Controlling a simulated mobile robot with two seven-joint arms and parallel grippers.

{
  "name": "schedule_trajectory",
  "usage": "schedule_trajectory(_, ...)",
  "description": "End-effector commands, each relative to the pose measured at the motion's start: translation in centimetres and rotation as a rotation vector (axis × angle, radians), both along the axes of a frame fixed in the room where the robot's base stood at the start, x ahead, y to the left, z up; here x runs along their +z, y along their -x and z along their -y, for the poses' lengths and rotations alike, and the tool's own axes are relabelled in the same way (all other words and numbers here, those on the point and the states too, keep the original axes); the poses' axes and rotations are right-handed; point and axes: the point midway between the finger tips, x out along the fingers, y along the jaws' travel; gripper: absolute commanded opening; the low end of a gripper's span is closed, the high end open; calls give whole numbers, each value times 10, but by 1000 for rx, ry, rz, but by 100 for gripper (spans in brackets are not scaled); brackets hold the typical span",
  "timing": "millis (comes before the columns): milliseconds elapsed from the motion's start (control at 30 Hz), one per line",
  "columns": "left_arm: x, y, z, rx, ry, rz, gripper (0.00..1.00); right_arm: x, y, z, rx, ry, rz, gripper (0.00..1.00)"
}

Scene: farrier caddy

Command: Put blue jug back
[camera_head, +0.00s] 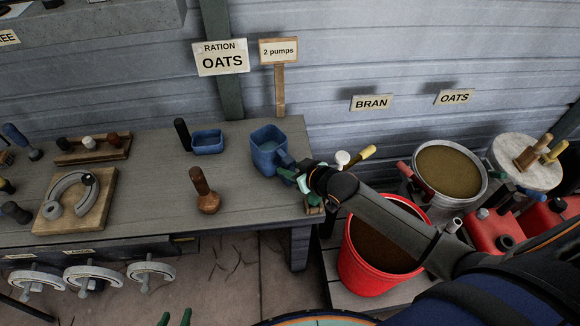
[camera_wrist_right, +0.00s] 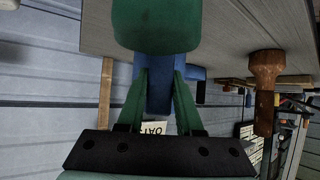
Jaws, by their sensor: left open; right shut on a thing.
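The blue jug (camera_head: 268,148) is upright at the right end of the wooden bench, in front of the "2 pumps" sign. I cannot tell whether its base touches the bench top. My right gripper (camera_head: 292,172) is shut on the jug's blue handle, on the jug's right side. In the right wrist view the blue handle (camera_wrist_right: 158,95) shows between the green fingers; the jug's body is mostly hidden there. My left gripper (camera_head: 175,318) is open and empty at the bottom edge of the head view, low in front of the bench, with only its green fingertips visible.
A blue scoop with a black handle (camera_head: 207,142) lies left of the jug. A brown wooden-handled tool (camera_head: 204,192) stands nearer the front. The bench top (camera_head: 140,195) has free room in the middle.

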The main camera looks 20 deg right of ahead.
Motion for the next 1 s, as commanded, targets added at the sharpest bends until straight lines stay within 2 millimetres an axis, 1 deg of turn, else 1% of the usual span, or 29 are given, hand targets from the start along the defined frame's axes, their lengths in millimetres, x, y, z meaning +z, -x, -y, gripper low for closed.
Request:
schedule_trajectory(167, -1, 0, 0, 0, 0, 0, 50, 1, -1, 0, 0, -1, 5, 0)
schedule_trajectory(833, -7, 0, 0, 0, 0, -1, 50, -9, -1, 0, 0, -1, 5, 0)
schedule_trajectory(867, -7, 0, 0, 0, 0, -1, 50, -9, -1, 0, 0, -1, 5, 38)
schedule_trajectory(1000, -6, 0, 0, 0, 0, 0, 50, -9, -1, 0, 0, -1, 4, 54)
